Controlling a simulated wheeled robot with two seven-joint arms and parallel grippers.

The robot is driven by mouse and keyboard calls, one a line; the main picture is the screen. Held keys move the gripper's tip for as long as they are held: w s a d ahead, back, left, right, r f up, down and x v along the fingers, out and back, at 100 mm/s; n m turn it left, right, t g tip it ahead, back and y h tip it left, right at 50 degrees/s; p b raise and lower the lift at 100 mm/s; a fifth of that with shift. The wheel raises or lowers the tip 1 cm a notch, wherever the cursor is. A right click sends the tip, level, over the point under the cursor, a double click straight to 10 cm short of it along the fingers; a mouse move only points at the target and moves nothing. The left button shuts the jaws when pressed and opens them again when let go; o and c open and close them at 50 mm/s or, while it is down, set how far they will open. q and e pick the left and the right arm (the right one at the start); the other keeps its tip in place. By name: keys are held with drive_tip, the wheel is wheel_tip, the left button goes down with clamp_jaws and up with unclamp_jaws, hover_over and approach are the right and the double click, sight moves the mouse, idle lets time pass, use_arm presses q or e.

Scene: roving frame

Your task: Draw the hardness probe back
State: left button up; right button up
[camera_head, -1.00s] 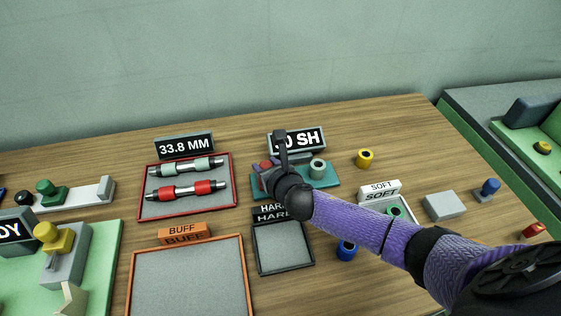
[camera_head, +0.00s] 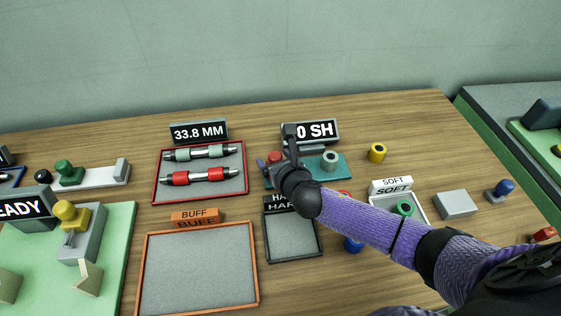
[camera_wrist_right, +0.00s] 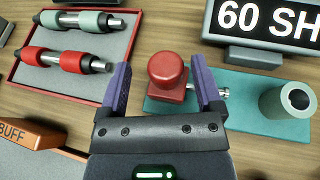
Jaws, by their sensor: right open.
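The hardness probe's red knob (camera_wrist_right: 168,78) stands on a teal base (camera_wrist_right: 228,112), with a short metal tip (camera_wrist_right: 222,92) pointing right. A grey-green ring (camera_wrist_right: 288,100) sits at the base's right end, apart from the tip. My right gripper (camera_wrist_right: 162,86) is open, one finger on each side of the knob; I cannot tell whether either touches it. In the head view the knob (camera_head: 274,156) shows behind my right gripper (camera_head: 276,164), and my arm hides part of the base. The display (camera_wrist_right: 266,25) reads 60 SH. My left gripper is not in view.
A red tray (camera_head: 156,197) with two spools lies to the left. The BUFF tray (camera_head: 143,270) and HARD tray (camera_head: 292,257) lie in front, both bare. The SOFT tray (camera_head: 421,213) holds a green ring. A yellow ring (camera_head: 377,153) stands to the right on open wood.

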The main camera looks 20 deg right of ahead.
drive_tip(key=p+v, duration=0.2)
drive_tip(key=v, duration=0.5)
drive_tip(key=shift+s+r, duration=0.35)
drive_tip(key=shift+s, duration=0.35)
